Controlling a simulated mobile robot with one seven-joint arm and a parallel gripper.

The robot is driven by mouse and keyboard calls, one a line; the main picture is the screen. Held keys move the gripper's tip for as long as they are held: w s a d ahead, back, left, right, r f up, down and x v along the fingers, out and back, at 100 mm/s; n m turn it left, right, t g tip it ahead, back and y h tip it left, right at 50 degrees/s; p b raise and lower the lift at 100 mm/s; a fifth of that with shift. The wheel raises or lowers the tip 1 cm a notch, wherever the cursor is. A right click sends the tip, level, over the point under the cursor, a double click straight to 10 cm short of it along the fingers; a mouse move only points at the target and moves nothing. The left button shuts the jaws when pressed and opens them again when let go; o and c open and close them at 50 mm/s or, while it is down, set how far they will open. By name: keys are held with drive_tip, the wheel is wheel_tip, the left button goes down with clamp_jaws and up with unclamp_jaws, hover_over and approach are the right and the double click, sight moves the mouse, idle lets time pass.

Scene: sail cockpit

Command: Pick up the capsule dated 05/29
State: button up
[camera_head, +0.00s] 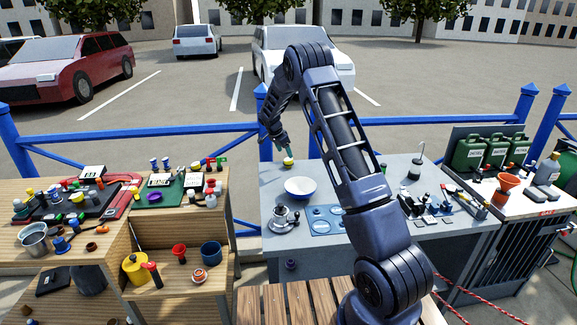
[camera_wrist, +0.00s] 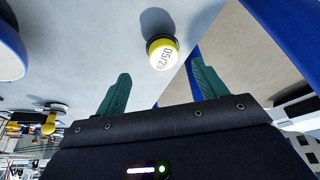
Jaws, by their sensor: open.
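The capsule dated 05/29 (camera_wrist: 163,53) has a yellow body and a white top with the printed date facing the wrist camera. It stands on the grey table (camera_head: 249,219), near the back edge. In the head view the capsule (camera_head: 288,162) shows small, just below my gripper (camera_head: 284,148). In the wrist view my gripper (camera_wrist: 161,70) is open, with its two teal fingers spread apart and nothing between them. The capsule appears just beyond the fingertips, roughly centred between them. I cannot tell the exact height gap.
A white and blue bowl (camera_head: 300,188) stands close in front of the capsule. A blue railing (camera_head: 215,131) runs just behind the table. Wooden tables with several items stand left.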

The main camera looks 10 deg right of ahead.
sight(288, 159)
drive_tip(key=x, duration=0.8)
drive_tip(key=shift+w+a+f, duration=0.15)
drive_tip(key=shift+w+a, duration=0.05)
drive_tip(key=c, duration=1)
drive_tip(key=shift+o, duration=0.2)
